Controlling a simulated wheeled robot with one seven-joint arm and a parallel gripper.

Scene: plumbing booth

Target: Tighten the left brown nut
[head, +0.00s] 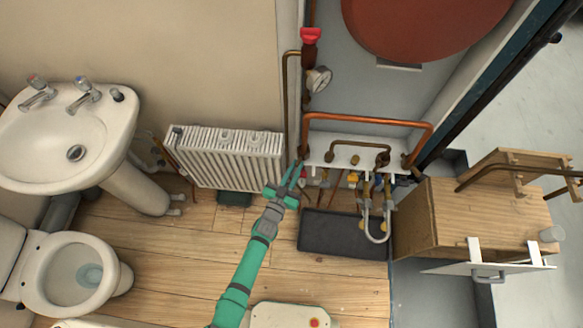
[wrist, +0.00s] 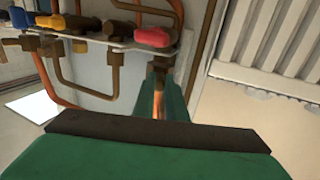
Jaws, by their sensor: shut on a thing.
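The left brown nut (head: 303,152) sits at the left end of the white shelf (head: 340,153), at the foot of the copper pipe. In the wrist view a brown nut (wrist: 160,62) shows at the tips of my fingers, with copper pipe below it between them. My gripper (head: 297,166) is green and reaches up to this nut from the front. In the wrist view my gripper (wrist: 160,82) is shut on the nut, one finger on each side. The fingers hide part of the nut.
A white radiator (head: 228,157) stands close on the left. Red and yellow valve handles (wrist: 152,37) and several pipes crowd the shelf beside my gripper. A dark tray (head: 343,233) lies on the floor below. A wooden cabinet (head: 480,215) stands at the right.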

